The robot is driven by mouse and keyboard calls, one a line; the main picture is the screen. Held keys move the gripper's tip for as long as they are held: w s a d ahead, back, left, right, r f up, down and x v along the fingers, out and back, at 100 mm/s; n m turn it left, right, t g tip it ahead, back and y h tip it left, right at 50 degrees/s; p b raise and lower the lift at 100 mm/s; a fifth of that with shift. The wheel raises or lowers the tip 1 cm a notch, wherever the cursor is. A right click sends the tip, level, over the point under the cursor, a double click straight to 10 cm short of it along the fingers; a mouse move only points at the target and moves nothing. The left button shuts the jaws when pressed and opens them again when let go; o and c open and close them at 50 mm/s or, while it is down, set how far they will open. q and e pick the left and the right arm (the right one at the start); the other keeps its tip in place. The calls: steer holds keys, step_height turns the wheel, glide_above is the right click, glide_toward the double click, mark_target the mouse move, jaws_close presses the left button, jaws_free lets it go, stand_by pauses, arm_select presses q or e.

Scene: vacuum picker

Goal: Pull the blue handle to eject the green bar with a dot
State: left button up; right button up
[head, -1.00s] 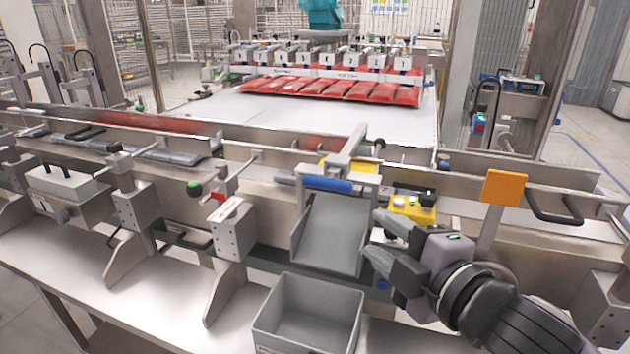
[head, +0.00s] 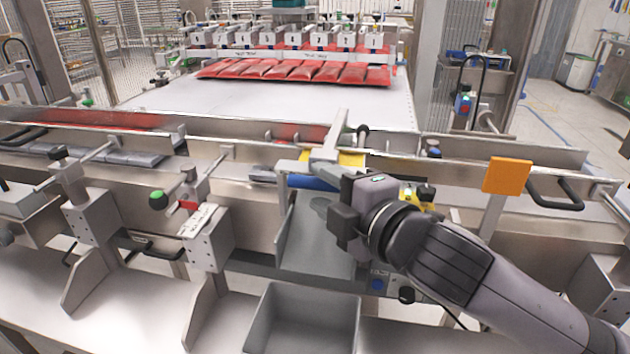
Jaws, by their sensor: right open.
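The blue handle (head: 310,183) is a short horizontal bar at the top of the grey sloping chute (head: 305,245). Its right end is hidden behind my gripper. My right gripper (head: 338,205) is open, over the chute's upper right part, close to the handle's right end in the picture. I cannot tell whether it touches the handle. It appears empty. I cannot make out a green bar with a dot. My left gripper is out of view.
A grey open bin (head: 310,305) stands below the chute. A green-tipped knob (head: 158,200) is left of it. A yellow button box (head: 415,193) is partly hidden behind my right arm. An orange plate (head: 507,176) stands at right. Red packs (head: 300,71) hang at the back.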

steer(key=shift+x, duration=1.45)
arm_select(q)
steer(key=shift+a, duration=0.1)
arm_select(e)
jaws_close()
